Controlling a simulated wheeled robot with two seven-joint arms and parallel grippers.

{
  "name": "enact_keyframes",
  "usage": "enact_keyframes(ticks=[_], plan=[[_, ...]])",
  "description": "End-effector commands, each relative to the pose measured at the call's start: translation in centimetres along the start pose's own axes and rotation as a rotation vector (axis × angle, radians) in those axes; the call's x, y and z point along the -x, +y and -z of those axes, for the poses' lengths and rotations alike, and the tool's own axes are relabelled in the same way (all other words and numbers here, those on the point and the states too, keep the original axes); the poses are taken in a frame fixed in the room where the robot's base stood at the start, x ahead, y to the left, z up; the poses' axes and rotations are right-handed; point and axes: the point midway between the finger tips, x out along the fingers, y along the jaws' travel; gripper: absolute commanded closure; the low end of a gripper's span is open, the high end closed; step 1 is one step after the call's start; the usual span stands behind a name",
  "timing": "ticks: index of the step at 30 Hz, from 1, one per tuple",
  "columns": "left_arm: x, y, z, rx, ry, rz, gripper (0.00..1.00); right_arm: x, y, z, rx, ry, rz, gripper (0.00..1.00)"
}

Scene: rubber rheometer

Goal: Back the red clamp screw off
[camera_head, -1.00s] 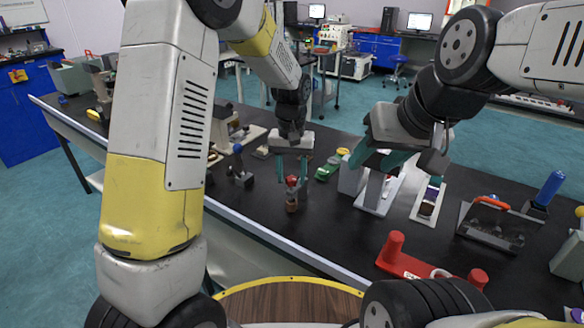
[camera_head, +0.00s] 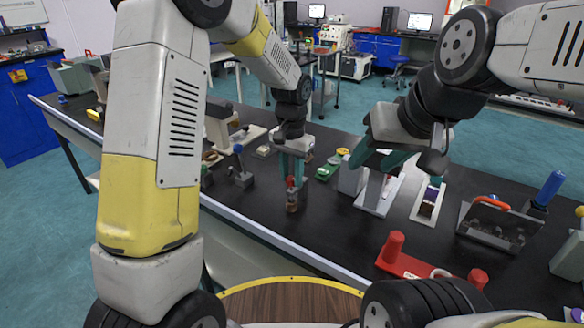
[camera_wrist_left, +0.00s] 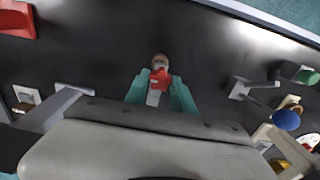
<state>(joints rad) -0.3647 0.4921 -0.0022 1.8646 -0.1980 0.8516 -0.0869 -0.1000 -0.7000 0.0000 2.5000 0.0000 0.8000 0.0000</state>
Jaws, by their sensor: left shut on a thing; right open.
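The red clamp screw (camera_head: 290,182) stands upright on a small device with a brown lower part (camera_head: 292,203), near the middle of the black bench. My left gripper (camera_head: 292,176) comes down from above with its teal fingers on either side of the red screw. It is shut on it. In the left wrist view the red screw (camera_wrist_left: 158,78) lies between the teal fingertips (camera_wrist_left: 160,88), with the brown part just beyond. My right gripper (camera_head: 378,172) is open and empty above the bench, to the right. The fingers partly hide the screw.
A blue-knobbed device (camera_head: 240,168) stands left of the screw, and a green item (camera_head: 328,171) lies behind it. A red two-post holder (camera_head: 402,262) is at the front right. A tray with an orange handle (camera_head: 497,222) stands further right. Bare bench lies between the screw and the holder.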

Motion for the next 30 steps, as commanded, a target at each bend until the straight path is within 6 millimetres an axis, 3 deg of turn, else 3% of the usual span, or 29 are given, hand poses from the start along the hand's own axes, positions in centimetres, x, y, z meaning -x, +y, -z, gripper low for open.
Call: enact_keyframes(ticks=[9,20,30], plan=[[-0.01,0.04,0.00,0.350,0.000,0.001,1.00,0.00,0.00,0.00,0.000,0.000,0.000,0.54],[-0.03,0.00,-0.02,0.408,-0.001,0.000,1.00,0.00,0.00,0.00,0.000,0.000,0.000,0.54],[-0.04,0.04,-0.03,0.779,-0.001,0.000,1.00,0.00,0.00,0.00,0.000,0.000,0.000,0.54]])
